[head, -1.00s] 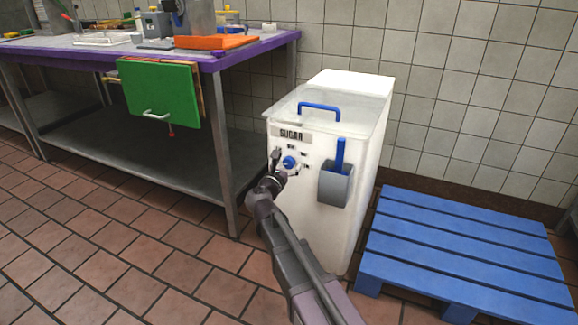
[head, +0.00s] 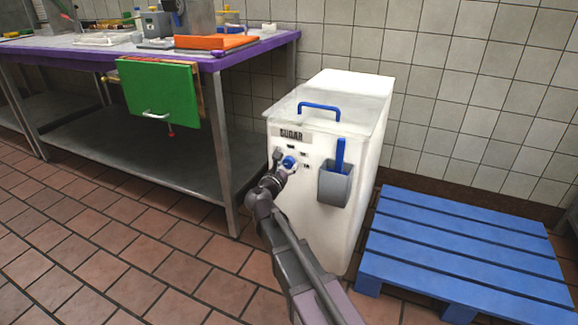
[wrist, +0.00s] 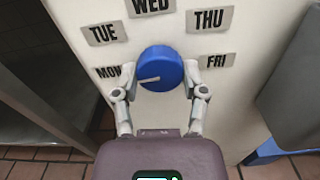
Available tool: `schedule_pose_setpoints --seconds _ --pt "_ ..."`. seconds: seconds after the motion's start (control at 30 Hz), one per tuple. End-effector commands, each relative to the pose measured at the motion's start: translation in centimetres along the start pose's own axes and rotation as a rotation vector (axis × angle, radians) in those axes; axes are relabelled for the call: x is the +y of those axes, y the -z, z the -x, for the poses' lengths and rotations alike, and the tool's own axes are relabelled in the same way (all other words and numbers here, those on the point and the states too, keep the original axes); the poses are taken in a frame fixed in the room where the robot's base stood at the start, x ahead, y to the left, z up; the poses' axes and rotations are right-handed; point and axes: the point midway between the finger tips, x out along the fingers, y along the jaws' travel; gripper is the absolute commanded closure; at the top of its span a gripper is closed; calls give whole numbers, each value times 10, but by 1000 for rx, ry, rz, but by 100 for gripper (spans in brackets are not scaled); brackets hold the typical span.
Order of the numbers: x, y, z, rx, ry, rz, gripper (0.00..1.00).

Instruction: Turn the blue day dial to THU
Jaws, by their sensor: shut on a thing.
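The blue day dial (wrist: 161,68) is a round knob on the front of the white sugar bin (head: 335,225); it also shows in the head view (head: 289,161). Its pale pointer line lies on the left side, toward the MON label (wrist: 108,71). The TUE label (wrist: 103,33), WED label (wrist: 152,5), THU label (wrist: 208,20) and FRI label (wrist: 216,61) fan around it. My gripper (wrist: 160,76) is shut on the dial, one finger at its left side and one at its right. In the head view my gripper (head: 282,167) partly hides the dial's surroundings.
A grey scoop holder (head: 335,186) with a blue handle hangs right of the dial. A blue pallet (head: 460,250) lies on the floor to the right. A steel table with a purple edge (head: 250,43) stands at left. The tiled floor in front is clear.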

Motion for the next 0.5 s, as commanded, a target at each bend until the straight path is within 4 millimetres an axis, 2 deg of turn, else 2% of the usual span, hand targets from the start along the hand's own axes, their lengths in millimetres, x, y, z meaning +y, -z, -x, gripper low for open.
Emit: schedule_pose_setpoints --seconds 0.27,0.5 --pt "-2 0 0 0 5 -163 92" --pt "-1 0 0 -1 5 -374 92"
